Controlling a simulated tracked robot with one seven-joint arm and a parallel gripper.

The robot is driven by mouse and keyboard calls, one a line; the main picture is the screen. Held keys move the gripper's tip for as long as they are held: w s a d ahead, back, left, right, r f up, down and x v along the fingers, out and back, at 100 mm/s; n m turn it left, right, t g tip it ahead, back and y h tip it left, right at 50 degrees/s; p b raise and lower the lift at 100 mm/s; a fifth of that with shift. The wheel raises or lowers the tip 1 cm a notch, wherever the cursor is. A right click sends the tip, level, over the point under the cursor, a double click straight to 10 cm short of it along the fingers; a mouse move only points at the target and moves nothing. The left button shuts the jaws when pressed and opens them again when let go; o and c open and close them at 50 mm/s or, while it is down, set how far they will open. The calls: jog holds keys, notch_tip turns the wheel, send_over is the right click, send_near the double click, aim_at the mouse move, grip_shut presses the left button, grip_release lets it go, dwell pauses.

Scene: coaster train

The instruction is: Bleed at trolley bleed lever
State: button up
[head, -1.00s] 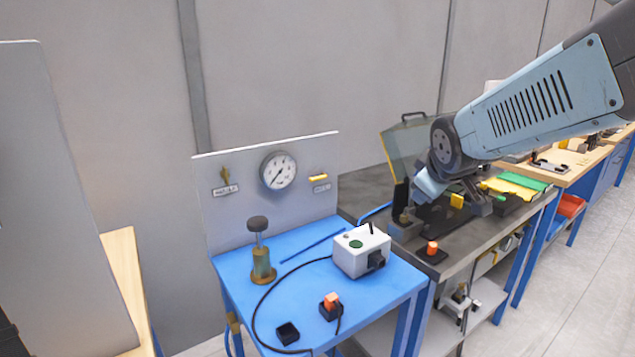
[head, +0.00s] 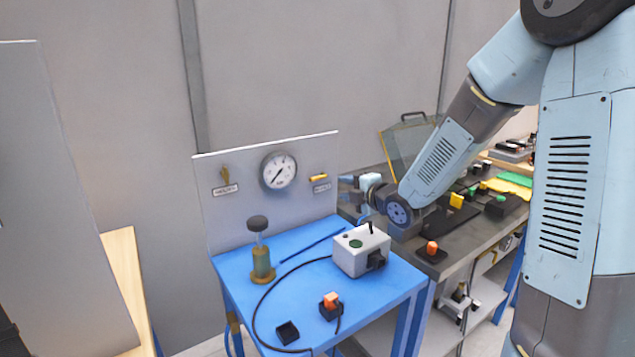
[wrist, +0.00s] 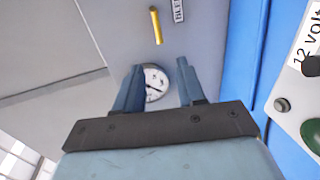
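The trolley bleed lever (head: 318,177) is a small yellow bar on the upright grey panel (head: 240,218), right of the round gauge (head: 279,171). It lies nearly level in the head view, above a small label (head: 321,188). In the wrist view the yellow lever (wrist: 156,26) is beyond my fingertips, near the top. My gripper (head: 346,182) is by the right edge of the panel, apart from the lever. In the wrist view my gripper (wrist: 160,66) is open and empty, with the gauge (wrist: 154,83) showing in the gap between its fingers.
A white box (head: 350,257) with a green button stands on the blue trolley top (head: 298,268) below my gripper. A brass hand pump (head: 262,262), a black cable and small black blocks are also there. A dark workbench (head: 425,262) adjoins on the right.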

aim_at(315, 180)
jog(key=x, duration=1.4)
jog(key=shift+s+r, duration=0.1)
grip_shut()
jog(key=shift+a, duration=0.25)
jog(key=shift+d, duration=0.2)
